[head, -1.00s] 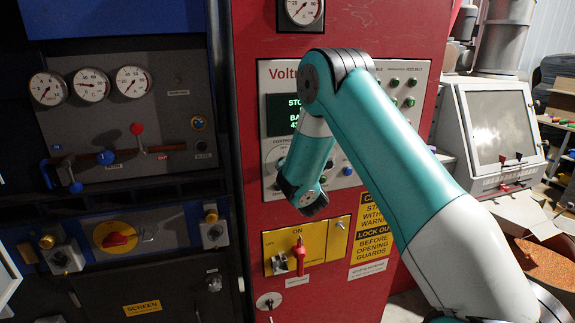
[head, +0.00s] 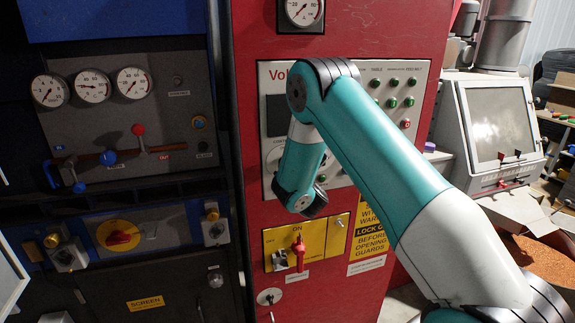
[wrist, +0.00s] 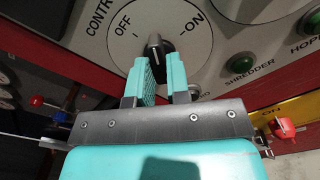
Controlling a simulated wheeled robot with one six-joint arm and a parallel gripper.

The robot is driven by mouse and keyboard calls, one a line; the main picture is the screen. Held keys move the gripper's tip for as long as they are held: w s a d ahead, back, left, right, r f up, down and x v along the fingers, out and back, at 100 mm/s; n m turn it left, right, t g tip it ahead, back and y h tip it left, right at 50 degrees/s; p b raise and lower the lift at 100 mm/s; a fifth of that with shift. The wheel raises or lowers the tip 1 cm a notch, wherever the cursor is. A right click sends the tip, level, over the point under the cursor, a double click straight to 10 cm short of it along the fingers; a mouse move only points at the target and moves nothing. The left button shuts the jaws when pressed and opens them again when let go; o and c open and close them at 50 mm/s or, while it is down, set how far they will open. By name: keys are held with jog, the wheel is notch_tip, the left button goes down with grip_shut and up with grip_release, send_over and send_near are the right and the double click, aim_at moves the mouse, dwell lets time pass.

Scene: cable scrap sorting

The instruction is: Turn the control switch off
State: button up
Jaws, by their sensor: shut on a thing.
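The control switch is a black knob (wrist: 157,48) on a round pale dial (wrist: 112,48) marked OFF on the left and ON on the right in the wrist view. Its white mark points upward, between the two words; the exact setting is hard to tell. My gripper (wrist: 162,72) has its teal fingers on both sides of the knob and is shut on it. In the head view a part of the dial (head: 274,158) shows on the red cabinet (head: 250,45), while my arm hides the knob and my fingers.
The panel's display (head: 277,115) is dark. A red lever (head: 299,247) on a yellow plate sits below my wrist. Green buttons (head: 392,102) line the panel's right side. A grey console (head: 495,130) stands at right.

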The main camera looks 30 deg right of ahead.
jog(key=shift+n+p, duration=0.3)
jog(key=shift+n, duration=0.4)
jog(key=n+p, duration=0.2)
jog(key=n, duration=0.2)
dwell(0.3)
jog(key=shift+n, duration=1.2)
jog(key=o, duration=0.8)
